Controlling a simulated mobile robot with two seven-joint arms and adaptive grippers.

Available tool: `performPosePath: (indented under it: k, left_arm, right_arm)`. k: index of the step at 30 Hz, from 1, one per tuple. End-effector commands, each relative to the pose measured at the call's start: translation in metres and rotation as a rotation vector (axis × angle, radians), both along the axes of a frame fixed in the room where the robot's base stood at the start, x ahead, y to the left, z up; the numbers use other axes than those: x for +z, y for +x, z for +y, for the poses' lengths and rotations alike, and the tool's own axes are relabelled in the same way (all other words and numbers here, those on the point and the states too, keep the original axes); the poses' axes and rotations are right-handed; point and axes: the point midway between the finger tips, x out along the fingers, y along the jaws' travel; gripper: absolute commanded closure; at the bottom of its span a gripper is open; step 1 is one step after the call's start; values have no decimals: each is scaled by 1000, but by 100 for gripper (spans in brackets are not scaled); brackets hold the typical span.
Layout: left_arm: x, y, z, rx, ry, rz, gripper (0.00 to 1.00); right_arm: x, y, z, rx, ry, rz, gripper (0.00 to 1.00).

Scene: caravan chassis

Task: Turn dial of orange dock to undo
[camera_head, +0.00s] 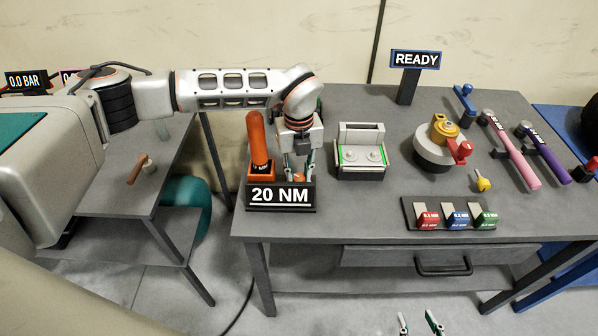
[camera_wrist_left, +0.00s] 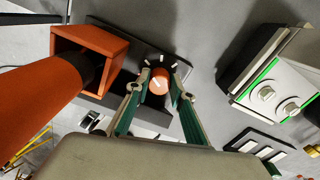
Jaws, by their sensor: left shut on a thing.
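The orange dock (camera_head: 260,174) stands at the left end of the workbench, with an orange-handled tool (camera_head: 257,138) upright in it. A black sign reading "20 NM" (camera_head: 280,195) is in front. The dock's small orange dial (camera_wrist_left: 159,80) has a white mark and tick marks around it. My left gripper (camera_head: 299,173) reaches down from above with its two fingers on either side of the dial, shut on it. In the left wrist view the dock's open orange box (camera_wrist_left: 112,42) is left of the dial. My right gripper (camera_head: 419,322) shows only its two spread, empty fingertips at the bottom edge.
A grey block with green trim (camera_head: 361,160) stands close right of the dial. Further right are a round fixture with a red knob (camera_head: 434,153), a tray of coloured blocks (camera_head: 410,218) and pink and purple wrenches (camera_head: 515,158). A "READY" sign (camera_head: 416,60) stands behind.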

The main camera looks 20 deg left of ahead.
Motion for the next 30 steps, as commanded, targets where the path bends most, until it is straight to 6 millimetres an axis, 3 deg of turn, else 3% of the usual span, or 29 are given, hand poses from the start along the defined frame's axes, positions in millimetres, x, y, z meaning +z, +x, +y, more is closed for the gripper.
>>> performPosePath:
  k: [15,30]
  left_arm:
    - [1,-1,1,395,-2,-1,99]
    - [0,-1,2,507,0,-1,99]
  right_arm:
    - [6,1,0,0,0,-3,60]
    - [5,0,0,0,0,0,60]
